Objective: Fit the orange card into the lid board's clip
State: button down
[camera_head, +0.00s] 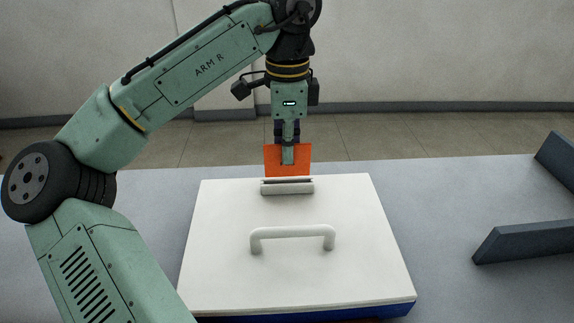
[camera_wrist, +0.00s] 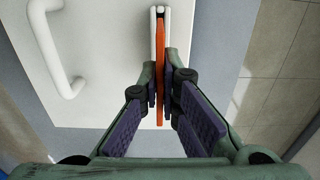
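The orange card (camera_head: 272,158) is upright between the fingers of my gripper (camera_head: 288,155), just above the clip (camera_head: 287,187) at the far edge of the white lid board (camera_head: 220,230). In the wrist view the card (camera_wrist: 159,70) shows edge-on, and my gripper's fingers (camera_wrist: 161,95) are shut on it from both sides. The far end of the card lines up with the slot of the clip (camera_wrist: 153,22) there. I cannot tell whether the card's lower edge is in the slot or just above it.
A white handle (camera_head: 292,236) rises from the middle of the lid board. The board lies on a blue box (camera_head: 385,311) on a grey table (camera_head: 440,190). Dark grey panels (camera_head: 525,241) stand at the right. The table between the board and the panels is clear.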

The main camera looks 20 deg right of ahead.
aim_at(287, 176)
jog(key=shift+f, duration=1.85)
jog(key=c, duration=1.8)
grip_release()
jog(key=shift+f, duration=0.1)
notch_tip(287, 176, up, 12)
jog(key=shift+r+p, duration=0.15)
jog(key=shift+p, duration=0.3)
